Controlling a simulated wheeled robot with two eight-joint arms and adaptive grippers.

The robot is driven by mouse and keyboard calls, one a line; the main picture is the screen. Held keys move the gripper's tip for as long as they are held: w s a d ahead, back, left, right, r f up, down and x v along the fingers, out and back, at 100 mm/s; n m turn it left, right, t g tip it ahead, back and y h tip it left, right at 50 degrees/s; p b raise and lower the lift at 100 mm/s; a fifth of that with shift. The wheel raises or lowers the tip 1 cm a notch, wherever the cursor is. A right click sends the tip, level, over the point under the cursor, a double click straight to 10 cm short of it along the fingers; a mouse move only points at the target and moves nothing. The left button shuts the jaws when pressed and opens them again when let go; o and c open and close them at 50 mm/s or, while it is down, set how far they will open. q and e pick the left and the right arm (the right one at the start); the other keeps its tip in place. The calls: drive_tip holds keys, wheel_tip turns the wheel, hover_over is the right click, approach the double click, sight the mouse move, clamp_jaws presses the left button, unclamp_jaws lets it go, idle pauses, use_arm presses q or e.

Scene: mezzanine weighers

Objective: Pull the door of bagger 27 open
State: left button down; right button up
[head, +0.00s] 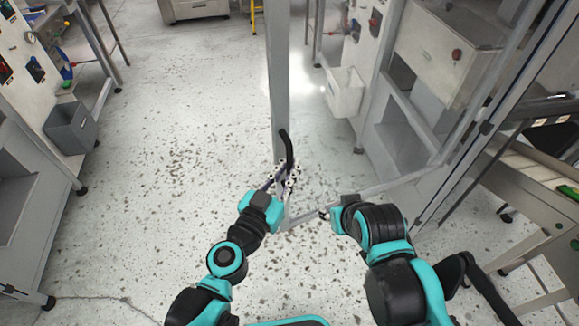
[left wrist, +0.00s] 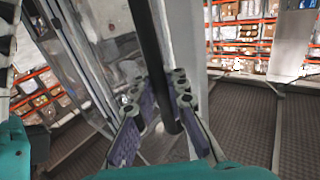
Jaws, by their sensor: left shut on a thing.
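The door of bagger 27 shows in the head view as a pale grey upright (head: 278,70) and a low rail running right towards the machine frame. It stands out at an angle from the frame. A black bar handle (head: 288,150) is on the upright. My left gripper (head: 284,178) is shut on the handle's lower part. In the left wrist view the black handle (left wrist: 152,45) passes between the purple-padded fingers (left wrist: 160,112). My right gripper (head: 328,213) is low by the door's bottom rail, and its fingers are too small to read. No number label is legible.
The machine body (head: 440,50) stands right of the door, with a white bin (head: 345,92) beyond. Another machine with a grey bin (head: 71,127) lines the left side. A conveyor (head: 535,185) is at the right. Speckled floor (head: 170,150) is clear at left and centre.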

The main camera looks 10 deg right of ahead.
use_arm(q)
drive_tip(key=c, duration=1.8)
unclamp_jaws()
drive_tip(key=shift+a, duration=0.1)
drive_tip(key=shift+r, duration=0.15)
